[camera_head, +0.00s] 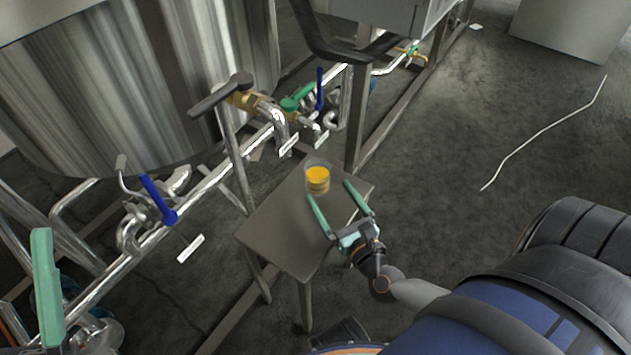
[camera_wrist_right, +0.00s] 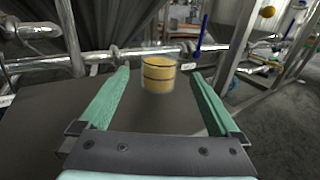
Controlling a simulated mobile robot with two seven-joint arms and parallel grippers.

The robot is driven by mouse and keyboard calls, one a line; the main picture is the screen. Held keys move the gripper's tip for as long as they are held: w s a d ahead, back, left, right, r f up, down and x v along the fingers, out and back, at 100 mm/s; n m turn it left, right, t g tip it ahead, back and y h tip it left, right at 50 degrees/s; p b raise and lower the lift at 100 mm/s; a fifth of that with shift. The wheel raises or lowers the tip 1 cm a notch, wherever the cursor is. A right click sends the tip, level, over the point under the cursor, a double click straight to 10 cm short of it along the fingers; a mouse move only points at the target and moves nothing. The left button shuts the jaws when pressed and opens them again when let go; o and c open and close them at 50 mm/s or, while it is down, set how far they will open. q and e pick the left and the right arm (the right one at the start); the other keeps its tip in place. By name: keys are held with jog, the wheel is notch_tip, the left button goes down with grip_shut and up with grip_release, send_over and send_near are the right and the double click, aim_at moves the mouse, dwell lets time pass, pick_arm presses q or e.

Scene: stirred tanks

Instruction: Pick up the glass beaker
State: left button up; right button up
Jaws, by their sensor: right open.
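The glass beaker (camera_head: 318,178) holds a yellow-orange liquid and stands upright on a small grey table (camera_head: 277,236), near its far edge. In the right wrist view the beaker (camera_wrist_right: 158,74) has dark bands and sits ahead, between the lines of the two fingers. My right gripper (camera_head: 332,193) has green fingers spread wide and nothing between them; its fingertips are close to the beaker, on the near side. It also shows in the right wrist view (camera_wrist_right: 160,82). A green finger-like part at the far left of the head view may be my left gripper (camera_head: 46,285); its jaw state is unclear.
A large steel tank (camera_head: 130,70) stands behind at left. Pipes with a blue-handled valve (camera_head: 158,198) and a green-handled valve (camera_head: 297,97) run past the table's far side. A metal post (camera_head: 357,115) rises just behind the table. Open floor (camera_head: 460,130) lies to the right.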

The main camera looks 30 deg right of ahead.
aim_at(312, 167)
jog(key=w, duration=0.3)
jog(key=w+d, duration=0.1)
jog(key=w, duration=0.2)
jog(key=w+b, duration=0.1)
jog(key=w, duration=0.2)
jog(key=shift+w+d, duration=0.15)
jog(key=shift+w, duration=0.2)
jog(key=shift+c, duration=0.2)
jog(key=c, duration=1.5)
grip_shut()
jog(key=shift+r, duration=0.15)
